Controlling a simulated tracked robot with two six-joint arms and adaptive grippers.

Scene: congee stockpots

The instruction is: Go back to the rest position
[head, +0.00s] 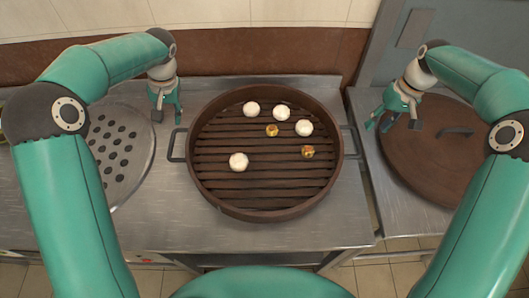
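My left gripper (167,114) hangs fingers down over the steel counter, just left of the round brown steamer (207,200) and above its left handle. Its fingers look parted and nothing shows between them. My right gripper (393,125) is to the right of the steamer, above the left edge of the brown lid (420,165). Its fingers are spread apart and empty. Both grippers are clear of the food in the steamer.
The steamer's slatted base holds several white buns (238,162) and two yellow dumplings (308,151). A perforated round plate (125,160) lies at left. The lid, with a dark handle (456,132), rests on the right counter. The front steel counter (300,236) is bare.

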